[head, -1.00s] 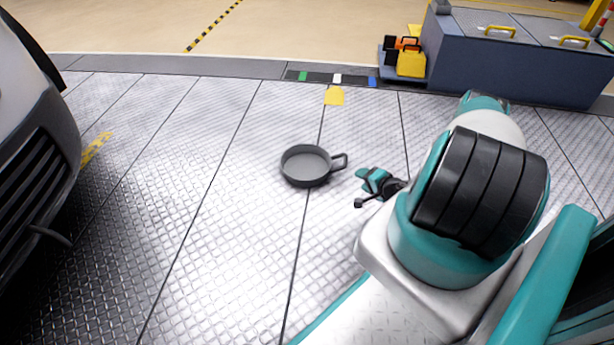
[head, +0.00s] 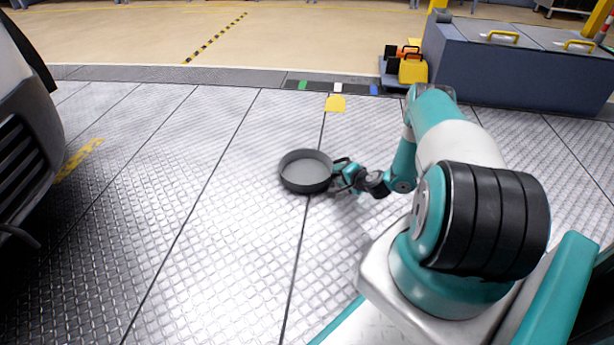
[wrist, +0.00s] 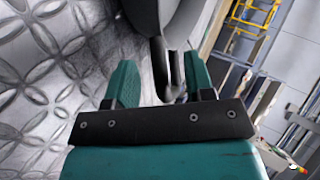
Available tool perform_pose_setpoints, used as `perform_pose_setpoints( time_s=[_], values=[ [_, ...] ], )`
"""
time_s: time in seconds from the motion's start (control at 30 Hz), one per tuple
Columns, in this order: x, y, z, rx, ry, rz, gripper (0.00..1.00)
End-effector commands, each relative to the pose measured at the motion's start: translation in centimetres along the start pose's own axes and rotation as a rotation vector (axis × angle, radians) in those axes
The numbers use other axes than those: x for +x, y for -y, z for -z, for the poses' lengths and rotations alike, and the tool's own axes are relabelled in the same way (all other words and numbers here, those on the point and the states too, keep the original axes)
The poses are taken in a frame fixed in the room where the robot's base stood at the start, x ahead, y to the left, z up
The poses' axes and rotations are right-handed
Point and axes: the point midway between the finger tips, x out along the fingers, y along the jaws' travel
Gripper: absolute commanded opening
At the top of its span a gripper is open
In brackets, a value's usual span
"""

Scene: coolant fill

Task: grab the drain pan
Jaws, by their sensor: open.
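The drain pan (head: 306,171) is a round, shallow, dark grey pan on the metal tread-plate floor, left of my arm in the head view. My gripper (head: 340,172) is at its right side, where the handle is, and covers most of the handle. In the wrist view the pan's wall (wrist: 146,12) shows at the top. Its handle (wrist: 168,70) hangs between the two teal fingers of my gripper (wrist: 160,80). The fingers are open, one on each side of the handle, with a gap visible at least on the left.
A car front (head: 25,135) stands at the left edge. A blue-grey cabinet (head: 520,70) with yellow handles is at the back right, with a yellow case (head: 413,71) beside it. A yellow marker (head: 335,103) lies beyond the pan. The floor around the pan is clear.

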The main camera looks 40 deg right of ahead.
Motion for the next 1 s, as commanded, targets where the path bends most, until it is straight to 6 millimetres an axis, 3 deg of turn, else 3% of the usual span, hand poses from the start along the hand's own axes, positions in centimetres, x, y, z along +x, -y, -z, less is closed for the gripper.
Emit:
perform_pose_setpoints(
  time_s=[0.1, 0.2, 0.47, 0.7, 1.0],
  values=[
    [1.9, -0.4, -0.1, -0.004, 0.001, 0.002, 0.49],
    [2.6, -0.3, -0.1, -0.002, 0.000, 0.000, 0.49],
    [2.7, 0.0, 0.0, 0.000, -0.001, 0.000, 0.49],
    [2.7, 0.0, 0.0, 0.000, 0.000, -0.001, 0.00],
    [2.6, 0.1, 0.1, -0.001, -0.001, -0.001, 0.00]
  ],
)
